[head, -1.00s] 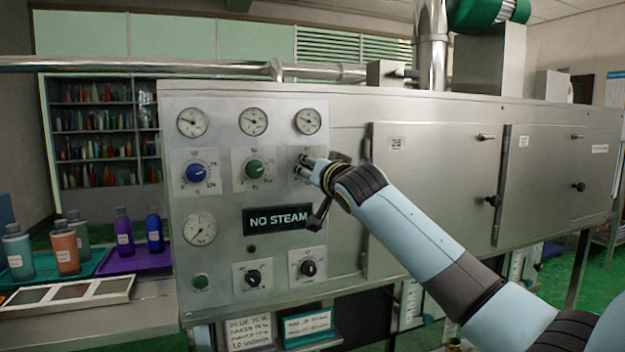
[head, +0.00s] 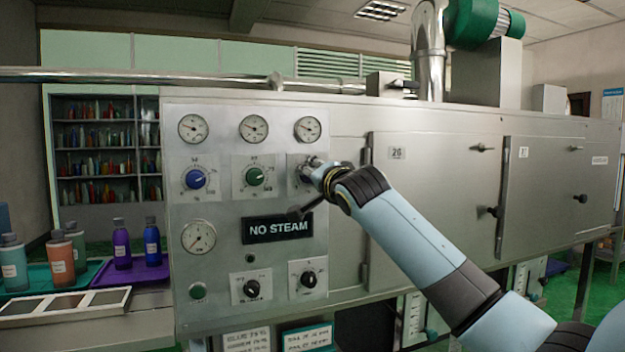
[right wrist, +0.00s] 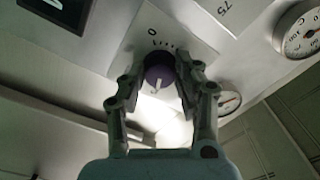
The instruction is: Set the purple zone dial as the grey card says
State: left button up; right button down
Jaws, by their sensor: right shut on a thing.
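The purple zone dial (right wrist: 158,72) shows in the right wrist view, a round knob with a pale pointer line, on a pale plate with a printed scale. My right gripper (right wrist: 160,78) is shut on it, one finger on each side. In the head view my right gripper (head: 308,172) covers this dial, the rightmost of three in the upper row. A grey-white card (head: 246,343) hangs below the panel, cut by the lower edge; its writing is too blurred to read surely. My left gripper is not in view.
The blue dial (head: 196,179) and green dial (head: 254,176) stand left of the gripper. Gauges (head: 308,129) sit above, a NO STEAM sign (head: 278,228) and two black knobs (head: 308,279) below. A teal-edged card (head: 308,338) hangs beside the grey one. Bottles (head: 121,243) stand at left.

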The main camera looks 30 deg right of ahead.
dwell(0.3)
jog(key=c, duration=0.9)
grip_release()
jog(key=shift+c, duration=0.2)
jog(key=shift+s, duration=0.1)
jog(key=v, duration=1.1)
jog(key=shift+s, duration=0.4)
jog(key=shift+f, duration=0.15)
